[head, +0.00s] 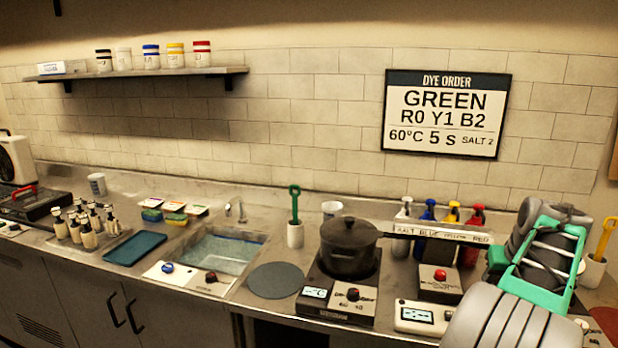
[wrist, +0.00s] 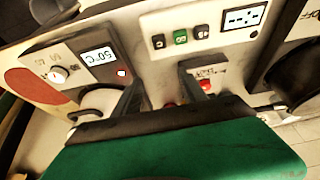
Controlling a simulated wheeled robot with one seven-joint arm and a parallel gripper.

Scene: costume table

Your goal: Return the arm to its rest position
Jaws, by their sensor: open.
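My arm is folded in at the right of the head view, its grey links and green hand (head: 548,262) over the right end of the counter. The fingertips are hidden in that view. In the wrist view my gripper (wrist: 160,84) shows two dark fingers spread apart, with the green hand body below them. Nothing is visibly held between the fingers. Past the fingers lie a white panel with buttons (wrist: 222,32) and a device with a 50°C display (wrist: 80,68).
A dark lidded pot (head: 350,249) stands on a hotplate left of my arm. A labelled dispenser rack (head: 440,232) holds several spray bottles. A green-handled tool (head: 295,205) stands in a cup by the sink (head: 215,252). A round dark mat (head: 276,280) lies bare.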

